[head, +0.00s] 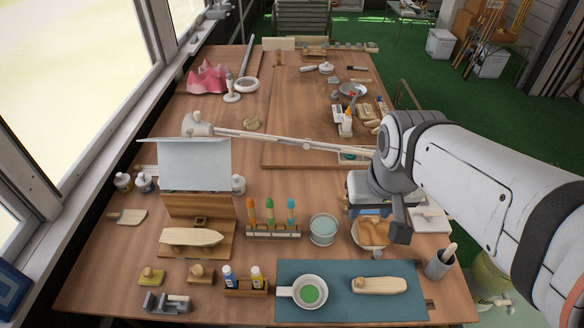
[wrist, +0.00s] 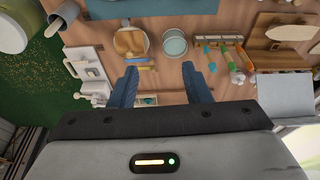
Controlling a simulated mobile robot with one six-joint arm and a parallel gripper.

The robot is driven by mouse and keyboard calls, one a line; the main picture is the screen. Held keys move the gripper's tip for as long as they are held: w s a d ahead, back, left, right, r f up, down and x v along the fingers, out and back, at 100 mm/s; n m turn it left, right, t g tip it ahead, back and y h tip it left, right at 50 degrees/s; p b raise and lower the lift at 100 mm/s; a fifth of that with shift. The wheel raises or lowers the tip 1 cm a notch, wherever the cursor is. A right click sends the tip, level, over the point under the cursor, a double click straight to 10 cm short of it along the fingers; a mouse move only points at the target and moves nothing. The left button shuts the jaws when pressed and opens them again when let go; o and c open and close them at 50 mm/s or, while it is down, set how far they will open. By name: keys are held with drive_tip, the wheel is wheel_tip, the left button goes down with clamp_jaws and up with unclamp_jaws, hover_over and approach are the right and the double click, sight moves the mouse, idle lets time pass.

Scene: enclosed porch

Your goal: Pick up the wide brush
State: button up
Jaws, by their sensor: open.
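A flat tool (head: 128,216) with a broad pale end and a short darker end lies on the table at the left, beside the window side; it may be the wide brush, but I cannot be sure. My gripper (head: 371,212) hangs over the right part of the table, far from that tool, partly hidden by its own body. In the wrist view my gripper (wrist: 161,88) shows two blue fingers spread apart with nothing held between them.
A teal mat (head: 340,306) lies in front. A grey sloped panel (head: 188,162) and a long-armed lamp (head: 270,137) stand at left and middle.

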drive_tip(key=w+a+f+n+g, duration=0.1)
drive_tip(key=w+a+f, duration=0.15)
drive_tip(key=w, duration=0.25)
drive_tip(key=w+a+f+n+g, duration=0.1)
drive_tip(key=w+a+f, duration=0.1)
drive_tip(key=w+a, duration=0.25)
drive_tip(key=n+g, duration=0.1)
hover_over(291, 201)
drive_tip(key=f, duration=0.9)
drive_tip(key=shift+w+d, duration=0.15)
drive_tip(key=shift+w, duration=0.1)
drive_tip(key=shift+f, duration=0.4)
drive_tip(key=f+p, duration=0.1)
drive_tip(key=f, duration=0.6)
drive_tip(key=shift+s+f, duration=0.15)
drive_tip(key=shift+s, duration=0.05)
drive_tip(key=shift+c, duration=0.5)
clamp_jaws()
